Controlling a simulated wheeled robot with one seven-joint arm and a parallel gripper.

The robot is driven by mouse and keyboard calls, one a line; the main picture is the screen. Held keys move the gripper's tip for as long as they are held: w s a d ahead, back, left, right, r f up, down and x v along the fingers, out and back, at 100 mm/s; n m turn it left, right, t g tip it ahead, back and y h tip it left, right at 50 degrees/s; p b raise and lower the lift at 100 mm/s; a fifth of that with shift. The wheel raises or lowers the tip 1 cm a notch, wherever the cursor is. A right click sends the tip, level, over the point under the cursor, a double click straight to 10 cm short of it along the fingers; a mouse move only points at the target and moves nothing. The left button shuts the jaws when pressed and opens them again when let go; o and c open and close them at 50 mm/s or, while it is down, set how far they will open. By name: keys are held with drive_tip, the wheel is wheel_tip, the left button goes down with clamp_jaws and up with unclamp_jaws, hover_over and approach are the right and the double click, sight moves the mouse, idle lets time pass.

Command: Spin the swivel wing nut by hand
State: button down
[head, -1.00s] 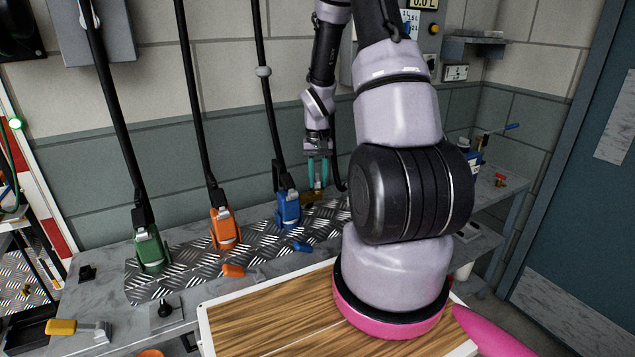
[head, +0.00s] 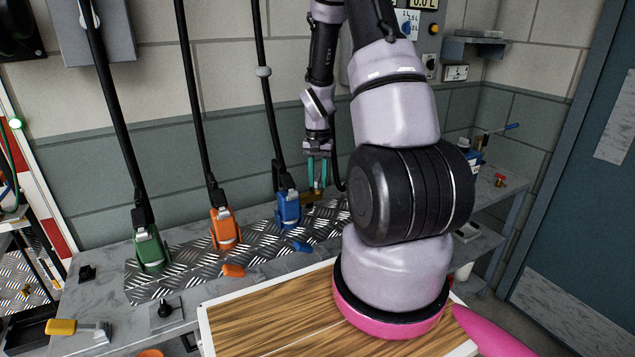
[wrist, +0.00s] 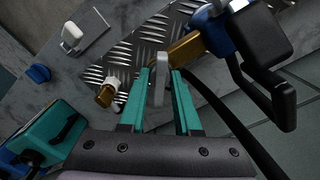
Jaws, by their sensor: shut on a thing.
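My gripper (head: 317,174) points down at the back of the bench, to the right of the blue connector (head: 288,208). In the wrist view its two teal fingers (wrist: 161,95) are shut on an upright, flat pale-grey tab, which looks like a wing of the wing nut (wrist: 160,62). A brass fitting (wrist: 186,50) joined to a blue body (wrist: 215,32) lies just beyond the right finger. In the head view brass (head: 309,196) shows under the fingertips. The rest of the nut is hidden.
A green connector (head: 150,250) and an orange connector (head: 224,230) stand on the tread plate (head: 180,277), with black straps rising from them. In the wrist view a black hose passes right of the fingers, and another brass piece (wrist: 105,96) lies left.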

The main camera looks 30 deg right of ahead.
drive_tip(key=shift+m, duration=1.4)
drive_tip(key=shift+m, duration=1.4)
drive_tip(key=shift+m, duration=1.4)
